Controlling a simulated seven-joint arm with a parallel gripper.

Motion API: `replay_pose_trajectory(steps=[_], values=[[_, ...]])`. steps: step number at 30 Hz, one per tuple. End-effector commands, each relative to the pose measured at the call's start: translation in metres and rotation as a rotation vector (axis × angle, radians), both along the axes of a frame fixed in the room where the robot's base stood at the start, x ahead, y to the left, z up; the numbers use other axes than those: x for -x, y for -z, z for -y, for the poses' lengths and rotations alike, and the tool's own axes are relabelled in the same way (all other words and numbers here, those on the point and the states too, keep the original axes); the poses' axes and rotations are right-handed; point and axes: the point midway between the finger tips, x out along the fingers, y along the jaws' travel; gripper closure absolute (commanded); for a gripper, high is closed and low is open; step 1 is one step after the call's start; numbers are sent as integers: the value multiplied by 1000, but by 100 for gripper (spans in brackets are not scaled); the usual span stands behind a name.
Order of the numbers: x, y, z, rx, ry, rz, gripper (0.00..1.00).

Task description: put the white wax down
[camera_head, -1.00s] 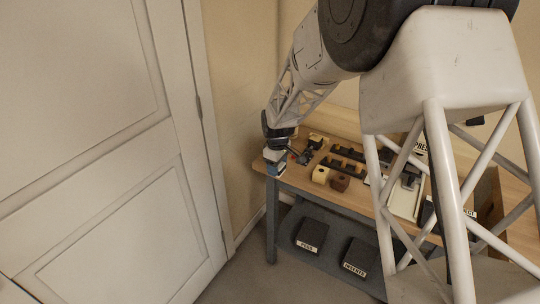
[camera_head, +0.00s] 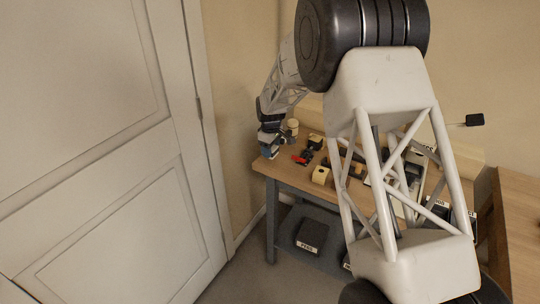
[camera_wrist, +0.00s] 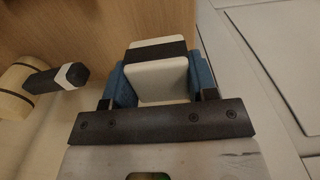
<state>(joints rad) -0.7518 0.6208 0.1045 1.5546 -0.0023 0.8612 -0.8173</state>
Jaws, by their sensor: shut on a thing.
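The white wax (camera_wrist: 157,80) is a pale block with a black band around it, in the middle of the wrist view. My gripper (camera_wrist: 160,74) is shut on it, with a blue finger on each side. In the head view my gripper (camera_head: 268,149) is at the left end of the wooden bench (camera_head: 321,192), near its corner. The wood shows beyond the wax in the wrist view. I cannot tell whether the wax touches the bench top.
A beige cylinder (camera_wrist: 14,94) and a black-and-white piece (camera_wrist: 57,77) are left of my gripper in the wrist view. A yellow block (camera_head: 320,175) and red piece (camera_head: 300,159) lie on the bench. A white door (camera_head: 110,150) stands at left.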

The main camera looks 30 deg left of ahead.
Motion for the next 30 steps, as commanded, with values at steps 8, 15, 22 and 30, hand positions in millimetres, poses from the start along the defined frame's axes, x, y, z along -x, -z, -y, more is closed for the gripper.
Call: replay_pose_trajectory(steps=[8, 15, 22, 30], values=[[-7, 1, -6, 0, 0, 0, 73], [-7, 1, -6, 0, 0, 0, 73], [-6, 17, -6, 1, 0, -1, 73], [-6, 36, -6, 0, 0, 0, 73]])
